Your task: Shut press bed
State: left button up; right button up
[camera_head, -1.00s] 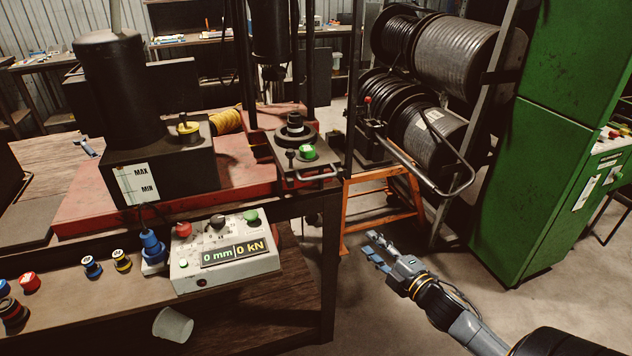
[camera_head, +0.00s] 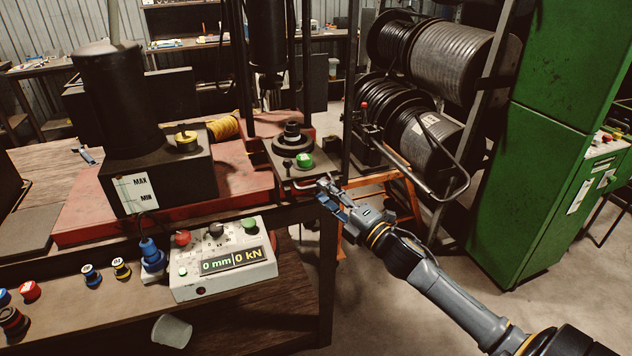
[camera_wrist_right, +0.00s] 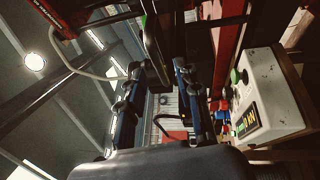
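The press bed (camera_head: 280,161) is a dark plate sticking out at the front of the red press base. It carries a dark stepped round die (camera_head: 292,139), a small black knob and a green button (camera_head: 304,160). A bar handle (camera_head: 306,184) runs along its front edge. My right gripper (camera_head: 326,192) is close to the right end of this handle; I cannot tell whether it touches. In the right wrist view the two fingers (camera_wrist_right: 158,75) stand apart with nothing clearly held between them. My left gripper is not in view.
A control box (camera_head: 222,262) reading 0 mm and 0 kN sits on the bench front, left of my right arm. A black tank (camera_head: 160,170) stands on the red base. An orange stand (camera_head: 388,185), hose reels (camera_head: 455,60) and a green cabinet (camera_head: 530,150) are to the right.

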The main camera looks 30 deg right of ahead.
aim_at(316, 186)
jog(key=shift+p+x, duration=0.35)
jog(key=shift+x, duration=1.55)
grip_shut()
